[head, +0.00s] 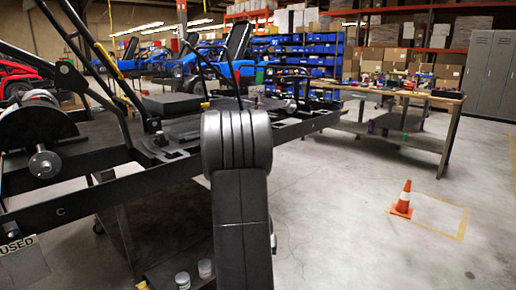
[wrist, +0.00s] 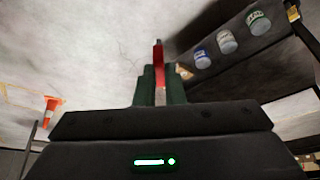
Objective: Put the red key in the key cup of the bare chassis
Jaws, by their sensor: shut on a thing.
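The red key (wrist: 158,62) is held between the green fingers of my gripper (wrist: 160,82) in the wrist view. My gripper is shut on it, and the key's red part sticks out past the fingertips. A silvery piece shows lower between the fingers. The bare chassis (head: 95,187) is a black frame on a stand across the left and middle of the head view. My arm covers part of it, and my gripper does not show in the head view. I cannot make out the key cup in either view.
Small jars (wrist: 227,42) stand on a dark shelf at the wrist view's upper right; jars (head: 205,268) also show low under the chassis in the head view. A workbench (head: 412,138) stands at the right, an orange cone (head: 402,200) on open floor, blue karts (head: 215,68) behind.

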